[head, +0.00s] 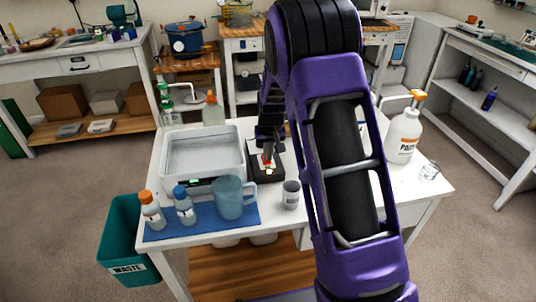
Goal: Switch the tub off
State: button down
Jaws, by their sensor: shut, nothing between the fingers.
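The tub (203,134) is a pale grey-white square basin at the left of the white table. A small green-lit display (200,181) shows on its front face. To its right sits a low dark box (262,178) with a small red part on top, perhaps a switch. My gripper (268,164) points down over this box, shut and empty, its tips at or just above the red part. I cannot tell whether they touch. My arm hides part of the table to the right.
On a blue mat (215,230) in front of the tub stand an orange-capped bottle (151,211), a blue-capped bottle (184,207) and a blue-grey jug (229,198). A small grey cup (290,195) stands right of the mat. A pump bottle (404,135) stands at the right.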

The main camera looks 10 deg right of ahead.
jog(key=shift+s+f+b, duration=0.15)
jog(key=shift+f+b, duration=0.45)
jog(key=shift+b, duration=0.1)
jog(key=shift+r+p, duration=0.45)
jog(key=shift+p, duration=0.05)
jog(key=shift+f, duration=0.1)
jog(key=shift+w+r, duration=0.3)
jog(key=shift+w, duration=0.5)
